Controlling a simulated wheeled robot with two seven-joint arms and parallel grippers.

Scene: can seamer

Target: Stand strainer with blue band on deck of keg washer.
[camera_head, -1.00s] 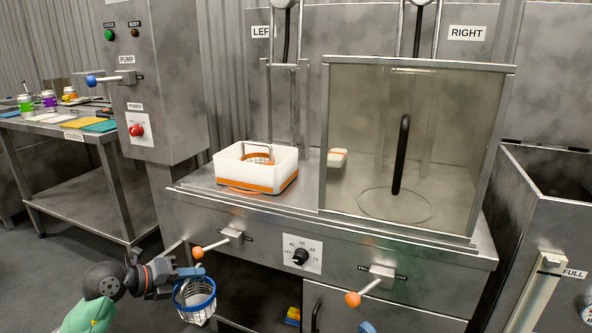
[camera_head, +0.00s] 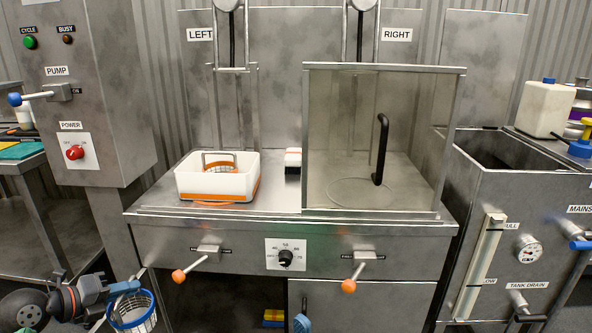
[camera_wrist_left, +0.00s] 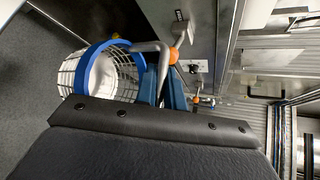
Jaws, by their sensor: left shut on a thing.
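The strainer with the blue band (camera_head: 140,318) is a white mesh basket with a blue rim, low at the left in the head view. In the left wrist view the strainer (camera_wrist_left: 100,72) lies tilted beside the blue fingers (camera_wrist_left: 164,88). The keg washer's steel deck (camera_head: 276,196) holds a white, orange-banded box (camera_head: 216,185) at left, with an orange-rimmed strainer (camera_head: 221,168) inside. My right gripper cannot be made out.
A clear guard (camera_head: 350,130) encloses the deck's right side. Orange-knobbed levers (camera_head: 179,276) (camera_head: 349,286) jut from the front. A tank (camera_head: 500,200) stands at right. A blue rounded thing (camera_head: 302,323) shows at the bottom edge.

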